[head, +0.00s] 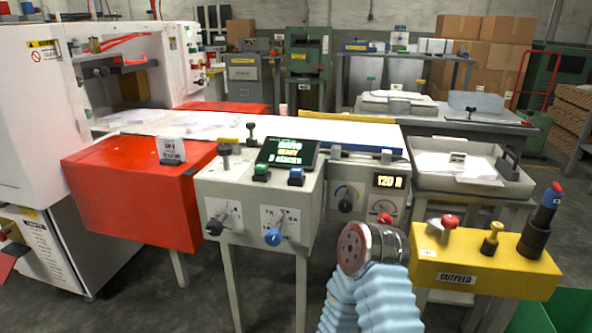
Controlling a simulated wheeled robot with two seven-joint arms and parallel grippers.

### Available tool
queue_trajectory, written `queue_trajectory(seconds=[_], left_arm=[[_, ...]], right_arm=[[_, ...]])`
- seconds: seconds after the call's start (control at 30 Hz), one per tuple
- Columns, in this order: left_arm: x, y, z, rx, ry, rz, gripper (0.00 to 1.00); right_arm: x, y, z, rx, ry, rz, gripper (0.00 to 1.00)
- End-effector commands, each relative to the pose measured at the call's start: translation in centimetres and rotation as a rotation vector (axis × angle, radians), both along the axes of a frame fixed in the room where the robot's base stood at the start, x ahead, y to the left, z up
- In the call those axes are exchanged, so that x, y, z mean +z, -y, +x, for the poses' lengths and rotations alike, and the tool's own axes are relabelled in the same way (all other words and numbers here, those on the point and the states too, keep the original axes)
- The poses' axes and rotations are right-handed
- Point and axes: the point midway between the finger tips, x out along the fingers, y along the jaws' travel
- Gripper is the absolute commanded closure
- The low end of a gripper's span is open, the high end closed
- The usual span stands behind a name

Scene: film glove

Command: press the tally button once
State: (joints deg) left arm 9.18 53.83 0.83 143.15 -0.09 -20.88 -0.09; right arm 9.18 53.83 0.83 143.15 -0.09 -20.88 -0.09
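A grey control box (258,201) stands on legs at the centre. On its top are a green button (261,171), a blue button (296,176) and a dark knob (225,147). A tilted screen (287,153) behind the buttons shows green and yellow text, too small to read surely. I cannot tell from labels which button is the tally button. A sleeved, pale blue arm part (385,300) with a round metal joint (368,247) rises at the bottom centre, in front of the box's right side. No gripper fingers show in the head view.
A red box (135,195) stands left of the control box. A yellow outfeed panel (478,265) with a red button (449,222), a yellow knob (491,238) and a blue-topped stick (545,215) is at right. A "120" readout (389,181) and gauge sit behind.

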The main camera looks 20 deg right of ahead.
Motion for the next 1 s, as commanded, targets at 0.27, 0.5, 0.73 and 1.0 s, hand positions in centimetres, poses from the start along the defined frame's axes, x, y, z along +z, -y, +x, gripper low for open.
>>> queue_trajectory(seconds=[0.27, 0.5, 0.73, 1.0], left_arm=[[0.00, 0.00, 0.00, 0.000, 0.000, 0.000, 0.31], [0.00, 0.00, 0.00, 0.000, 0.000, 0.000, 0.31], [0.00, 0.00, 0.00, 0.000, 0.000, 0.000, 0.31], [0.00, 0.00, 0.00, 0.000, 0.000, 0.000, 0.31]], right_arm=[[0.00, 0.00, 0.00, 0.000, 0.000, 0.000, 1.00], [0.00, 0.00, 0.00, 0.000, 0.000, 0.000, 1.00], [0.00, 0.00, 0.00, 0.000, 0.000, 0.000, 1.00], [0.00, 0.00, 0.00, 0.000, 0.000, 0.000, 1.00]])
